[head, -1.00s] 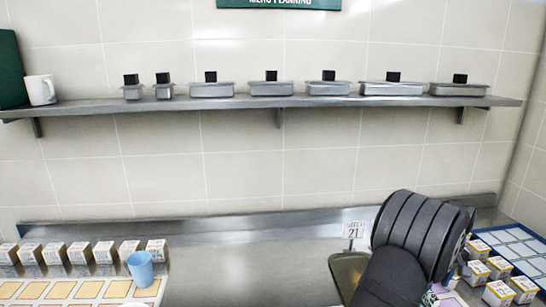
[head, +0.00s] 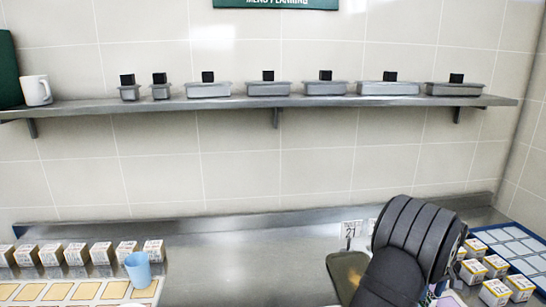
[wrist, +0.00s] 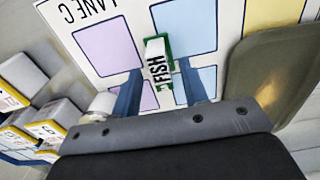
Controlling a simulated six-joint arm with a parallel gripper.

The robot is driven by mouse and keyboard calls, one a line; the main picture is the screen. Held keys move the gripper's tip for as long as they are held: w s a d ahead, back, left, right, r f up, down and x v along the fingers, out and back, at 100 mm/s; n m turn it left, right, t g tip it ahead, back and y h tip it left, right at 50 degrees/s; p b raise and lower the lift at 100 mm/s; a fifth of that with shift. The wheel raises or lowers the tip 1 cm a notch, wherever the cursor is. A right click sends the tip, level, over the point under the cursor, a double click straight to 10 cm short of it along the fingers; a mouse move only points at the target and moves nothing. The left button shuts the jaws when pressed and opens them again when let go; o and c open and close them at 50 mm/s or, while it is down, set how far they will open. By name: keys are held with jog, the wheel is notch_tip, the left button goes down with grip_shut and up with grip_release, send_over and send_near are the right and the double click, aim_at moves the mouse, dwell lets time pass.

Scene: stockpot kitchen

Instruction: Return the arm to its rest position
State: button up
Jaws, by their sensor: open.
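My arm (head: 415,240) is at the lower right in the head view and hides its own gripper there. In the wrist view my gripper (wrist: 160,88) shows two blue fingers, apart. A green-and-white block marked FISH (wrist: 158,68) is between and just beyond the fingertips, with a gap on each side. It is over a white board (wrist: 120,55) with lilac, blue and yellow squares, marked LANE C. I cannot tell whether the block touches the board.
An olive tray (wrist: 262,75) lies right of the fingers. Small boxes (wrist: 25,78) are at left. In the head view, a blue cup (head: 138,270) stands by a row of boxes. A wall shelf (head: 270,102) holds metal pans. The mid counter (head: 240,262) is clear.

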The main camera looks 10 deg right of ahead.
notch_tip(320, 180, up, 2)
jog(key=shift+r, duration=0.1)
jog(key=s+d+r, duration=0.1)
jog(key=s+r, duration=1.1)
jog(key=w+a+n, duration=0.7)
jog(key=w+a, duration=2.1)
jog(key=shift+w+a, duration=0.15)
jog(key=shift+a, duration=0.05)
